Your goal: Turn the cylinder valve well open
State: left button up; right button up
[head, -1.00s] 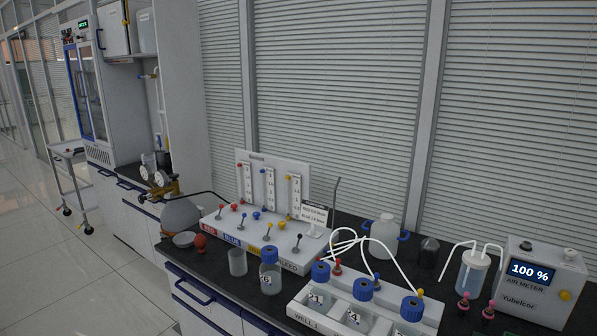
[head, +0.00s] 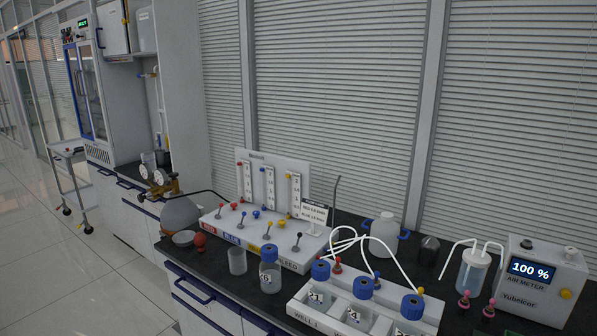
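The grey gas cylinder (head: 180,217) stands at the left end of the dark bench. A brass valve and regulator (head: 170,188) sit on its top, with two round gauges (head: 159,176) on the left side. A dark hose runs from the valve to the right, toward the white gas panel (head: 265,240). The valve's handle is too small to make out for certain, and how far open it is does not show. Neither of my grippers is in the head view.
A beaker (head: 237,261) and a blue-capped bottle (head: 270,272) stand near the bench front. The bottle rack (head: 372,322) and air meter (head: 540,280) are right.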

aim_at(174, 175)
jog(key=i+j+u, duration=0.1)
jog(key=j, duration=0.35)
jog(key=i+j+u, duration=0.1)
jog(key=i+j, duration=0.2)
jog(key=j, duration=0.15)
jog(key=i+j, duration=0.2)
jog(key=j, duration=0.2)
jog(key=i+j+u, duration=0.15)
jog(key=j, duration=0.3)
jog(key=i, duration=0.1)
